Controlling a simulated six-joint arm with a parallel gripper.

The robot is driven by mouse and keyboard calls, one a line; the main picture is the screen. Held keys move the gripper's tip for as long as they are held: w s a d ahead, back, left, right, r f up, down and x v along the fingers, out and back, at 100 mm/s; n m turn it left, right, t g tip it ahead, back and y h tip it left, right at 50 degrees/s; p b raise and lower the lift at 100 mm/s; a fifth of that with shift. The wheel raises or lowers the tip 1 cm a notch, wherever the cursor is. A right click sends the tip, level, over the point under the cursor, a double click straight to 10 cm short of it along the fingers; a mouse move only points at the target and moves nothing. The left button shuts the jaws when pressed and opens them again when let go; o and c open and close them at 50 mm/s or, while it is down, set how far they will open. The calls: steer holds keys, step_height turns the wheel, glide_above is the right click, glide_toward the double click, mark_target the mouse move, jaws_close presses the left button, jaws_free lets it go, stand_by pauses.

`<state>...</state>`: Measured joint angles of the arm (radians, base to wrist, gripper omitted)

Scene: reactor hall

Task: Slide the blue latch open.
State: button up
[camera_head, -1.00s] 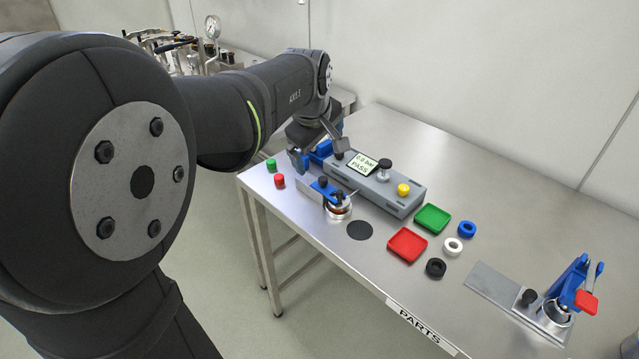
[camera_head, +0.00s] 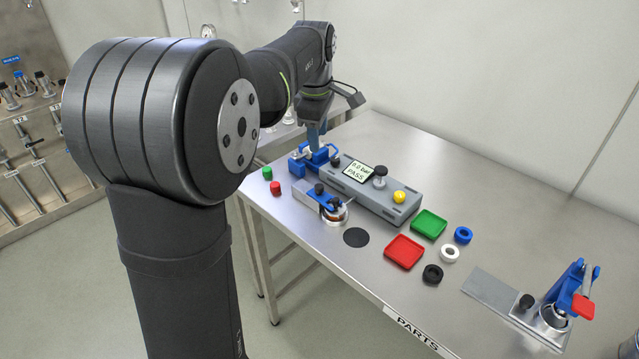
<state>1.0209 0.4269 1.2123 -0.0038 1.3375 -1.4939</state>
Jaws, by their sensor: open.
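A blue latch-like assembly (camera_head: 300,164) stands at the left end of the grey test unit (camera_head: 375,193), near the table's far left edge. My gripper (camera_head: 316,146) points down directly over this blue part, its fingertips at or just above it. The fingers overlap the blue part in this view, so contact and the gap between them cannot be made out. My gripper is open. Part of the blue assembly is hidden behind the fingers.
A metal fixture with a blue clamp (camera_head: 324,194) stands just in front. Green (camera_head: 267,172) and red (camera_head: 275,188) caps lie left. Red (camera_head: 404,252) and green (camera_head: 429,223) trays, several rings and another blue-handled clamp (camera_head: 568,284) lie right. The table's back right is clear.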

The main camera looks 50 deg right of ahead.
mark_target(319, 186)
steer(key=f+n, duration=0.1)
steer(key=f, duration=0.4)
steer(key=w+d+f+n+y, duration=0.1)
steer(key=f, duration=0.5)
steer(key=w+d+f+n+g, duration=0.1)
steer(key=f, duration=0.4)
steer(key=shift+d+f+n+y, duration=0.1)
steer(key=shift+f+n+y, duration=0.15)
steer(key=shift+n+y, duration=0.05)
